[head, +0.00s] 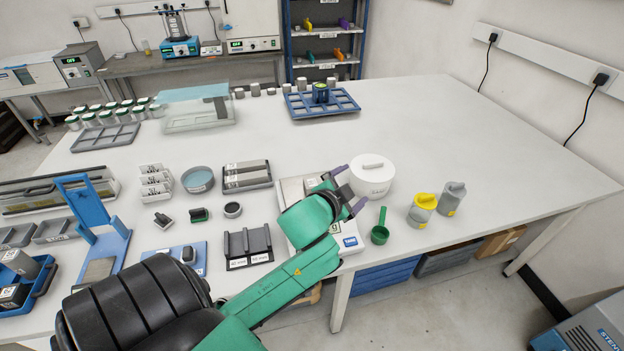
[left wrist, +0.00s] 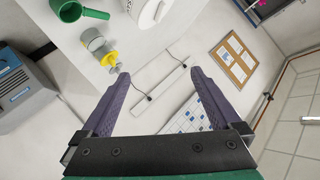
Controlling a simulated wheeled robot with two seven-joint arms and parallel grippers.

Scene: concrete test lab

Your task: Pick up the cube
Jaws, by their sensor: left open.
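I cannot tell for sure which thing is the cube. My left gripper (head: 350,188) is open and empty, over the table in front of the tray, beside the white lidded tub (head: 372,180). In the left wrist view its purple fingers (left wrist: 160,76) are spread apart with nothing between them but the distant wall and floor. The block does not show in that view. My right gripper is in neither view.
A green scoop (head: 380,232), a yellow-lidded jar (head: 421,210) and a grey-lidded jar (head: 451,198) stand right of the gripper. A scale (head: 349,241) lies partly under my arm. Racks and trays crowd the left. The right rear tabletop (head: 480,130) is clear.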

